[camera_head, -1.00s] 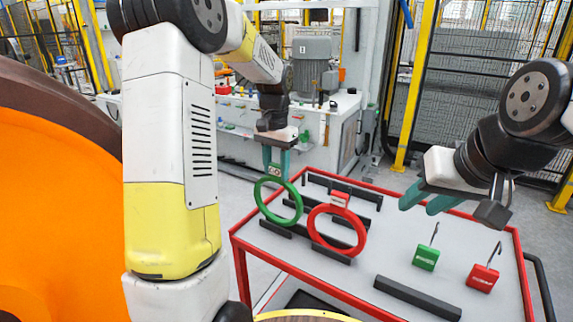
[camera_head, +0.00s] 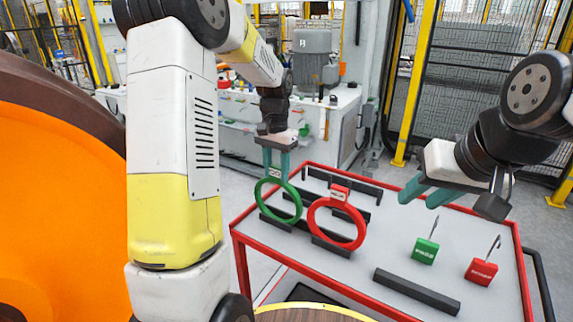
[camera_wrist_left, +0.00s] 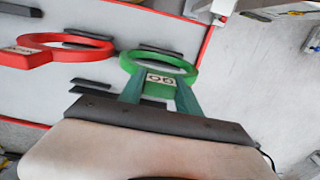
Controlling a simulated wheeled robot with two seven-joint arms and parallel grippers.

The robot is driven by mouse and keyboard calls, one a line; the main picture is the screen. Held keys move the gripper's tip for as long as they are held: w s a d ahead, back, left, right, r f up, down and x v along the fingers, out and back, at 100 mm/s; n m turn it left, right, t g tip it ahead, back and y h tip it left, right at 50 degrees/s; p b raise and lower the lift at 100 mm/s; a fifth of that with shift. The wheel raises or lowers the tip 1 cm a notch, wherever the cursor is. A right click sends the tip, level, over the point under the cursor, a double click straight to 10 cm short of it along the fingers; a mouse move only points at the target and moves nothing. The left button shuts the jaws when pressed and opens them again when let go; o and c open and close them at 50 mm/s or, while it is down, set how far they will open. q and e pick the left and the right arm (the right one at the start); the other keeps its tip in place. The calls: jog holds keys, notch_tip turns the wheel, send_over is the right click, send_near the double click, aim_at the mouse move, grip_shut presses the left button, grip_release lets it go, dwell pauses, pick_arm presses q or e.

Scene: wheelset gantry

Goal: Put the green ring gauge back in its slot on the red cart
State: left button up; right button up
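The green ring gauge (camera_head: 299,207) stands roughly upright at the left end of the red cart (camera_head: 408,309), its lower rim at a black slotted bar (camera_head: 276,223). I cannot tell whether it is fully seated. My left gripper (camera_head: 277,174) is above it, its fingers closed on both sides of the ring's tag. In the left wrist view, the tag (camera_wrist_left: 160,80) sits between the fingertips and the green ring (camera_wrist_left: 190,68) extends beyond them. My right gripper (camera_head: 424,194) is open and empty above the cart's right half.
A red ring gauge (camera_head: 357,240) stands close to the right of the green ring. A green block (camera_head: 425,252) and a red block (camera_head: 481,271), each with a hook, are on the cart's right. A black bar (camera_head: 416,292) lies near the front edge.

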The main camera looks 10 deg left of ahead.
pick_arm(q)
jog(key=o, duration=0.5)
jog(key=shift+r, duration=3.95)
jog(key=s+r+n+t, duration=0.1)
jog(key=s+t, duration=0.1)
jog(key=s, duration=0.6)
jog(key=s+d+r+n+t+h, duration=0.1)
jog(key=s+r+t, duration=0.1)
jog(key=s, duration=0.6)
jog(key=s+d+r+n+t+h, duration=0.1)
jog(key=s+t, duration=0.1)
jog(key=s, duration=0.6)
jog(key=shift+s+d+r+n, duration=0.1)
jog(key=shift+r+n, duration=0.2)
jog(key=shift+n, duration=0.1)
